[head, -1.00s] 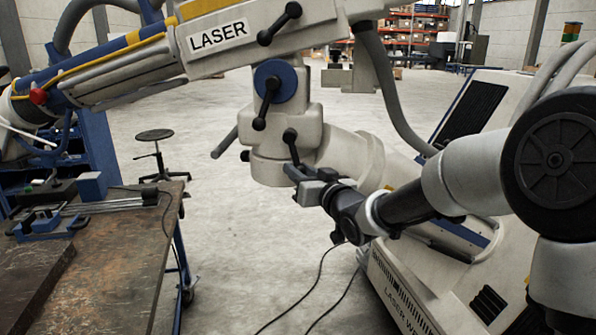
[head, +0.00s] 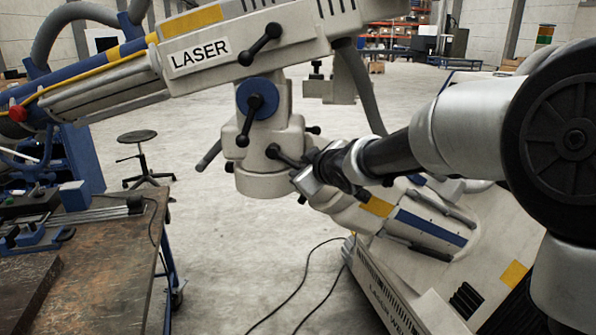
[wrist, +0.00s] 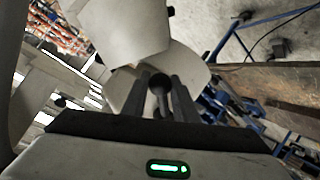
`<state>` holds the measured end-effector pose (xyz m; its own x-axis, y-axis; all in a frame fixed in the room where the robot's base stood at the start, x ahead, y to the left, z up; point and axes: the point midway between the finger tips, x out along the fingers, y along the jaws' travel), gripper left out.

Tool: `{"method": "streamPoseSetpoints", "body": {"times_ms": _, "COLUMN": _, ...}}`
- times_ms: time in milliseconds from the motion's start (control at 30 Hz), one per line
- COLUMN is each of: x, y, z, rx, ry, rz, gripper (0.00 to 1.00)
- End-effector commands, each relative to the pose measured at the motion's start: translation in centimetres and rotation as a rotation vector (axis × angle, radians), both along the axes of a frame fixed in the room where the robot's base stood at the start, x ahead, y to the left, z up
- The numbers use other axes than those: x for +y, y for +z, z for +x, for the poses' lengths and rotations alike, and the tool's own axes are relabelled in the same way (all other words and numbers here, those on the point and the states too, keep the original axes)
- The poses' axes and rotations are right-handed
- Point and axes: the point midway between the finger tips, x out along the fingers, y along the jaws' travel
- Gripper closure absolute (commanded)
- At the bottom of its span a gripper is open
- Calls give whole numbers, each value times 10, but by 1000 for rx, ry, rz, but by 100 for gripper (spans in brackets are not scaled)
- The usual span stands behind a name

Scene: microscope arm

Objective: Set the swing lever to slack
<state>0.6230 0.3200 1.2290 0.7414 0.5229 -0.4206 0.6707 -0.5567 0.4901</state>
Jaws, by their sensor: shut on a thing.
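The swing lever (head: 284,157) is a short black lever, apparently the one on the lower beige joint of the laser arm. It slants right and slightly down from its pivot. My gripper (head: 303,173) is at its outer end, shut on it and partly hiding it. In the wrist view, the dark fingers of my gripper (wrist: 163,88) stand either side of the lever's dark round knob (wrist: 159,80). The beige joint (head: 262,180) fills the space behind them.
Another black lever sits on a blue disc (head: 257,98) just above, and one is on the LASER boom (head: 260,44). A grey handle (head: 208,156) sticks out left. The beige machine (head: 430,270) stands lower right. A workbench (head: 100,270) is at left.

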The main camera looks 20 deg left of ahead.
Motion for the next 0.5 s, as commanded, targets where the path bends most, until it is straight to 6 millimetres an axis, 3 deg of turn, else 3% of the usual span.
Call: {"method": "streamPoseSetpoints", "body": {"times_ms": 500, "x": -6, "y": 15, "z": 2, "rx": -40, "ry": -2, "rz": -182, "gripper": 100}}
